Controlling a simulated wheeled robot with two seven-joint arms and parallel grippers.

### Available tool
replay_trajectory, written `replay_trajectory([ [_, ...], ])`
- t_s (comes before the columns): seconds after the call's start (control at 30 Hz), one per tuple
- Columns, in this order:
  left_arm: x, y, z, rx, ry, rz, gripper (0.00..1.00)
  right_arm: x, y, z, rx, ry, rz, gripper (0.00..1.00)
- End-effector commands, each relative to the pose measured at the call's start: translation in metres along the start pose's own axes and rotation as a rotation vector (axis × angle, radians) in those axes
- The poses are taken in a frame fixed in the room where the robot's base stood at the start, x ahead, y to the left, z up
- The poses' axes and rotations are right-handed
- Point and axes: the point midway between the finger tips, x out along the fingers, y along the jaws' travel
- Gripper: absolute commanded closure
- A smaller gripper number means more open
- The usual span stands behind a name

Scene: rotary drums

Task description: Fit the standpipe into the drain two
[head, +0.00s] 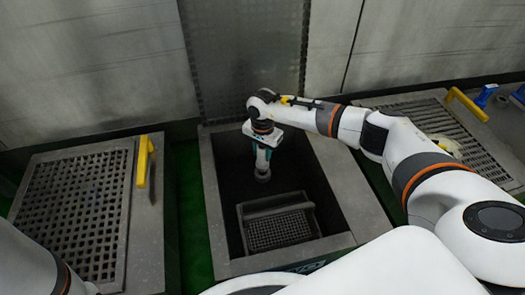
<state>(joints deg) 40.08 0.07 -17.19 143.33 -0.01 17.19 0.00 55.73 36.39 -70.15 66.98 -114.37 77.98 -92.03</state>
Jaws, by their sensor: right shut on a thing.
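My right gripper (263,148) hangs over the open middle drain pit (218,200), pointing down. It is shut on a grey cylindrical piece, apparently the standpipe (263,172), held roughly upright with its lower end inside the pit opening. The gripper hides the upper part of the pipe. A grey basket (280,228) with a perforated bottom sits in the near part of the pit. The drain's outlet is not visible in the dark pit, and I cannot read a number on the rim. My left arm enters at the lower left; its gripper is not clearly seen.
A grated cover (75,205) with a yellow handle (143,160) lies at the left. Another grate (440,122) with a yellow handle (467,104) is at the right, near a blue object (485,95). A wall stands behind the pit. Green floor shows between units.

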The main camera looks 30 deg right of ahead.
Motion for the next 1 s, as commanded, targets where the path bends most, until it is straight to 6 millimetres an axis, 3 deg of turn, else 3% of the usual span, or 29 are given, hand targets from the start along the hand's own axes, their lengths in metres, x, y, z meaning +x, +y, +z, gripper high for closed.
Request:
replay_trajectory([
  [1.0,-0.018,-0.004,0.005,0.0,0.001,0.0,0.64,0.026,0.0,0.0,-0.001,0.0,0.0,0.91],
])
